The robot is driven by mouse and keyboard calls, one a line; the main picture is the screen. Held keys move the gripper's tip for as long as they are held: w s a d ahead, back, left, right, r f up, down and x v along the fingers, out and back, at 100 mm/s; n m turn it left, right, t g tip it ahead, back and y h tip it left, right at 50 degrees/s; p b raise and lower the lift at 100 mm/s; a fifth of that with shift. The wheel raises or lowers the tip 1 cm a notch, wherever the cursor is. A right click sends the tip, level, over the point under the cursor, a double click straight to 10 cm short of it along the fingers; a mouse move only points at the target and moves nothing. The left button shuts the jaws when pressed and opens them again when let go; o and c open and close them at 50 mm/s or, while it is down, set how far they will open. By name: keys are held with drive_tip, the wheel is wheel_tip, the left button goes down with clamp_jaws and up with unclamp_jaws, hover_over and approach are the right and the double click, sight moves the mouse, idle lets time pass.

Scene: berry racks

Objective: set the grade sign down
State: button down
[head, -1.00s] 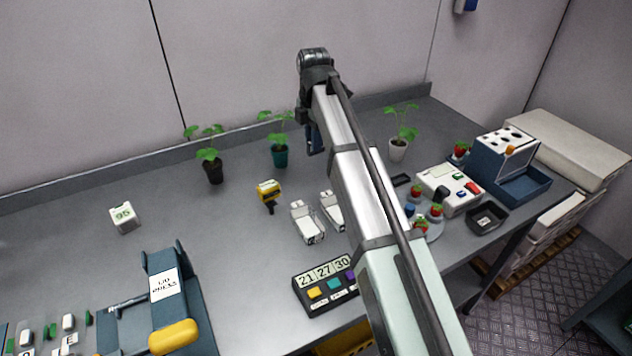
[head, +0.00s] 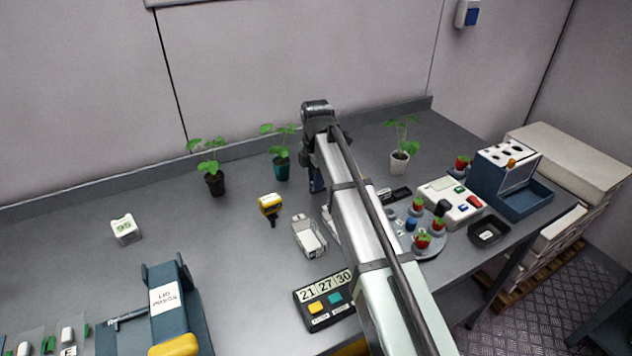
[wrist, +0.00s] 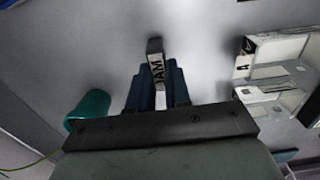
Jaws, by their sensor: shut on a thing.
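My gripper (wrist: 156,82) is shut on a small grade sign (wrist: 157,66), a pale block with dark letters that read like "JAM". The sign sits upright between the blue fingers in the wrist view. In the head view the blue fingers (head: 316,181) show beside my arm, over the bench between the teal pot and the white trays; the sign itself is hidden there. I cannot tell whether the sign touches the bench. A white tray (head: 309,238) stands in front of the gripper; in the wrist view white trays (wrist: 270,75) are at the right, one with a letter "A".
The teal plant pot (head: 281,168) is close to the gripper's left. A yellow tool (head: 269,205) lies nearby. A round plate of berries (head: 431,247) and a white control box (head: 450,203) are right of my arm. The bench (head: 235,240) is bare at centre left.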

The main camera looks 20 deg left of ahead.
drive_tip(key=shift+f, duration=0.5)
drive_tip(key=c, duration=1.1)
unclamp_jaws()
drive_tip(key=shift+f, duration=0.1)
wheel_tip(320, 180, up, 12)
drive_tip(key=shift+r, duration=0.15)
